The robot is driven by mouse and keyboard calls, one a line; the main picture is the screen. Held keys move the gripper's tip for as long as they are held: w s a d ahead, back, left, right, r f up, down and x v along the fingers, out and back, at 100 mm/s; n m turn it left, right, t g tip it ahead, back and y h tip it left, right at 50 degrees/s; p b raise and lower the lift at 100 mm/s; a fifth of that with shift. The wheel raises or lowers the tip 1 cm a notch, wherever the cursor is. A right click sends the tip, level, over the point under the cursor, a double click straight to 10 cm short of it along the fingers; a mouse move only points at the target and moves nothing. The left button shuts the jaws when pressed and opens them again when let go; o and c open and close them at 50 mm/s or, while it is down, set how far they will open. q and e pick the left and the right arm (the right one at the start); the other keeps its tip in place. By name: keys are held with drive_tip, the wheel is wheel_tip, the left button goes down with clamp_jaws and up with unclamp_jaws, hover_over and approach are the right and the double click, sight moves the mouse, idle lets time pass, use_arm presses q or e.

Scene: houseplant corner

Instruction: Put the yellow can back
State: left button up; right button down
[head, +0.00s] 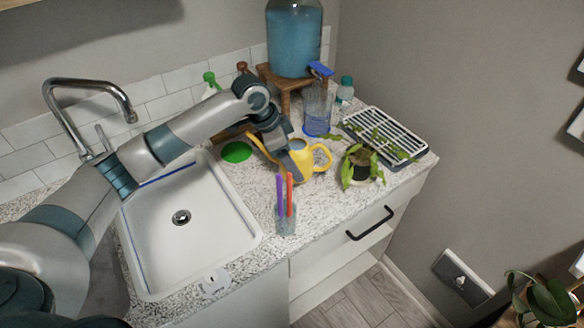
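The yellow can (322,166), a watering can, stands on the speckled counter right of the sink. Its spout points left and its looped handle right. My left gripper (296,160) reaches in from the left and is at the can's body, covering part of it. The fingertips are hard to make out, so I cannot tell whether they are closed on the can or only beside it. A round green disc (236,152) lies flat on the counter left of the can. My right gripper is not in view.
A clear cup with purple and red sticks (286,218) stands in front of the can. A leafy potted plant (361,165) and a slatted rack (390,137) are to the right. A blue-water jug (293,40) on a wooden stand (284,84) and a clear pitcher (317,108) stand behind. The sink (190,245) is left.

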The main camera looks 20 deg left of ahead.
use_arm(q)
wheel_tip(320, 180, down, 3)
drive_tip(key=shift+r+p, duration=0.15)
drive_tip(key=shift+p, duration=0.45)
drive_tip(key=shift+f, duration=0.3)
drive_tip(key=shift+f, duration=0.15)
drive_tip(key=o, duration=1.5)
drive_tip(key=shift+o, duration=0.2)
drive_tip(key=shift+s, duration=0.1)
drive_tip(key=b+v, duration=0.3)
drive_tip(key=v, duration=0.9)
